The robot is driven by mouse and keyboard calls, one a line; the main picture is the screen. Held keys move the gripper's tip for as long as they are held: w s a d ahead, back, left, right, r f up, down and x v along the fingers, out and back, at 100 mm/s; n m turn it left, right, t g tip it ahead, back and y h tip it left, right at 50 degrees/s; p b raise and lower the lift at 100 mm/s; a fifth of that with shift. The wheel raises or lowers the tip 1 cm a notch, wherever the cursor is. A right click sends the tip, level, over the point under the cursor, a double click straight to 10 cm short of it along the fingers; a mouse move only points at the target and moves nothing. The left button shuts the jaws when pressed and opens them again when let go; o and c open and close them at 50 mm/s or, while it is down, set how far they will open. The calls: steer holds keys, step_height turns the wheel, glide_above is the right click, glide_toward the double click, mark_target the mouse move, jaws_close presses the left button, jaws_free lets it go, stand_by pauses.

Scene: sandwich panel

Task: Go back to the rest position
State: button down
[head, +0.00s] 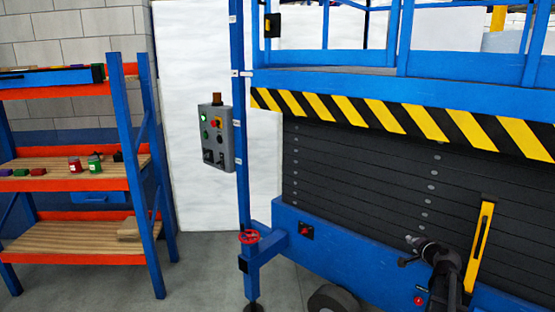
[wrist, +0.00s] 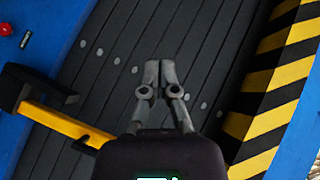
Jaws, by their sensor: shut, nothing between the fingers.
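My gripper (head: 413,241) is at the lower right in the head view, in front of the dark ribbed side of the blue lift. Its fingers point up and to the left. In the wrist view my gripper (wrist: 159,68) is in the middle, with its two fingertips together and nothing between them. The dark ribbed panel (wrist: 120,50) lies behind the fingers. Whether they touch the panel cannot be told, but no contact shows.
A yellow bar handle (head: 480,245) stands right of my arm; the wrist view shows it left of my gripper (wrist: 65,125). A grey control box (head: 217,137) hangs on the blue post. A red handwheel (head: 249,237) sits lower. An orange-and-blue shelf (head: 70,215) stands left.

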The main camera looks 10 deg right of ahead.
steer(key=a+f+n+g+y, duration=0.3)
steer(key=a+f+n, duration=0.1)
steer(key=a, duration=1)
steer(key=a+f+n+g+y, duration=0.2)
steer(key=a+f+n+g, duration=0.15)
steer(key=a, duration=0.95)
steer(key=s+a+f+n+g+h, duration=0.1)
steer(key=s+a+f+n+g, duration=0.1)
steer(key=s+a, duration=0.4)
steer(key=s+a+f+n+g+h, duration=0.2)
steer(key=s+a+n+g, duration=0.3)
steer(key=a, duration=0.7)
steer(key=shift+s+a+f+g+p, duration=0.25)
steer(key=shift+s+a+g+p, duration=0.15)
steer(key=shift+s, duration=0.65)
steer(key=shift+w, duration=0.1)
